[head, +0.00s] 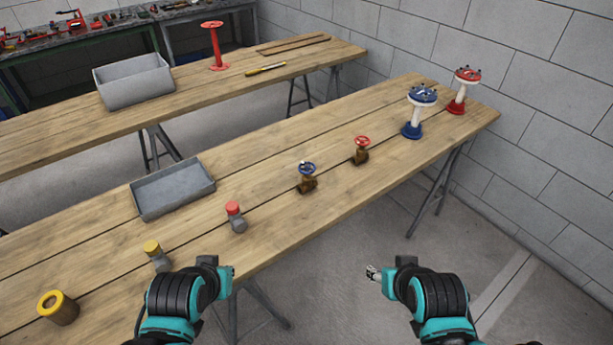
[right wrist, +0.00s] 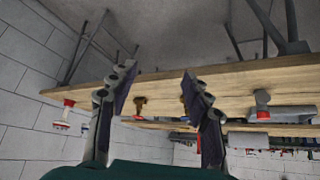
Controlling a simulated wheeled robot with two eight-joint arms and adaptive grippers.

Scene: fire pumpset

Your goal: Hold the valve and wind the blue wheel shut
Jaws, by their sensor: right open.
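The small brass valve (head: 307,184) with a blue wheel (head: 307,168) stands upright near the middle of the front table. My left gripper (head: 229,279) is below and left of it in the head view, by the table's front edge; its fingers cannot be made out. My right gripper (head: 373,273) is open and empty, in front of the table and apart from the valve. Its two spread fingers show in the right wrist view (right wrist: 157,85).
A second brass valve with a red wheel (head: 361,149) stands right of the blue one. A red-capped fitting (head: 236,216) stands left, a grey tray (head: 172,203) behind. Tall blue-wheel (head: 413,118) and red-wheel (head: 459,98) stands are at the far right end.

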